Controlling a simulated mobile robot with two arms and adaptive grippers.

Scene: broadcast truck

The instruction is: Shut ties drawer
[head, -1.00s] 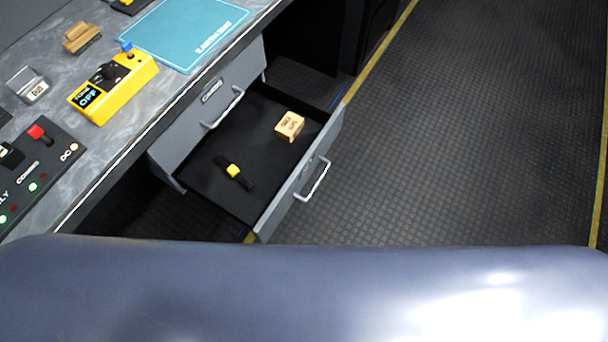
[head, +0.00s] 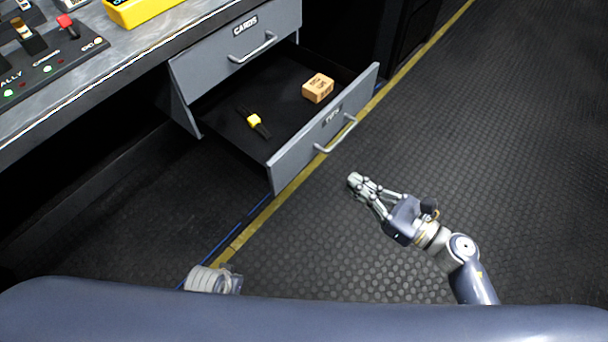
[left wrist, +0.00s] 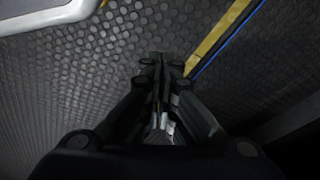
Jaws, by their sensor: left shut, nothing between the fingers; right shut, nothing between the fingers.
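The ties drawer (head: 318,136) stands pulled out below the shut cards drawer (head: 236,45). Its grey front carries a small label and a silver handle (head: 336,134). Inside lie a small tan box (head: 318,88) and a black strap with a yellow piece (head: 254,121). My right gripper (head: 357,183) is shut and empty, in front of the drawer front and apart from the handle. In the head view only a pale part of my left arm shows at the bottom. The left wrist view shows my left gripper (left wrist: 160,62) shut and empty over the floor.
The grey counter (head: 117,56) runs along the left, with a yellow device (head: 140,8) and a dark control panel (head: 50,68) on it. A yellow floor line (head: 260,220) passes beneath the drawer. The dark studded floor (head: 480,130) to the right is clear.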

